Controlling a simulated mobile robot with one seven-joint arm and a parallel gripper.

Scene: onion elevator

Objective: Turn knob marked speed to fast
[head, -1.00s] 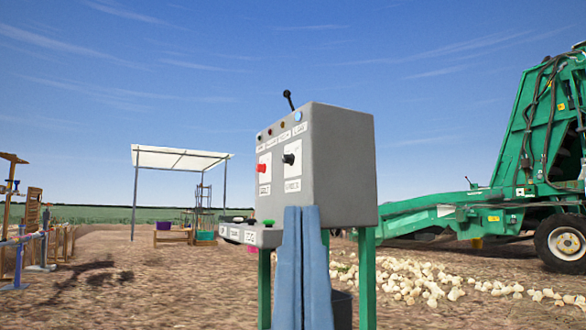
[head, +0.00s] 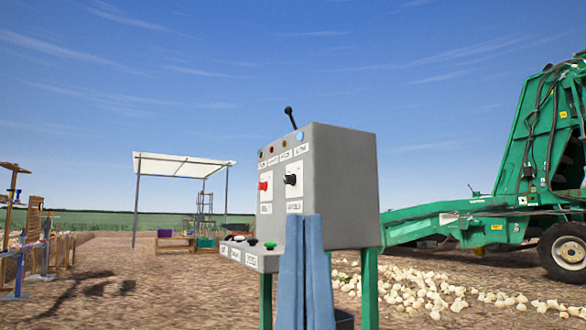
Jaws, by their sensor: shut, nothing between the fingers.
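The grey control box (head: 342,190) stands in front of me, its panel face turned to the left. A black knob (head: 291,180) sits on a white plate on that face. A red knob (head: 263,186) is on another plate to its left. The labels are too small to read, so I cannot tell which is marked speed, nor where it points. My gripper (head: 305,222) shows as two blue fingers pointing up from the bottom edge. They are side by side, shut and empty, below the black knob in the picture. They hide part of the box's lower front.
A small shelf with black and green buttons (head: 270,246) juts from the box's lower left. A lever (head: 290,117) rises from its top. Green legs (head: 370,290) hold it up. A green machine (head: 470,215) and scattered onions (head: 420,285) are at right.

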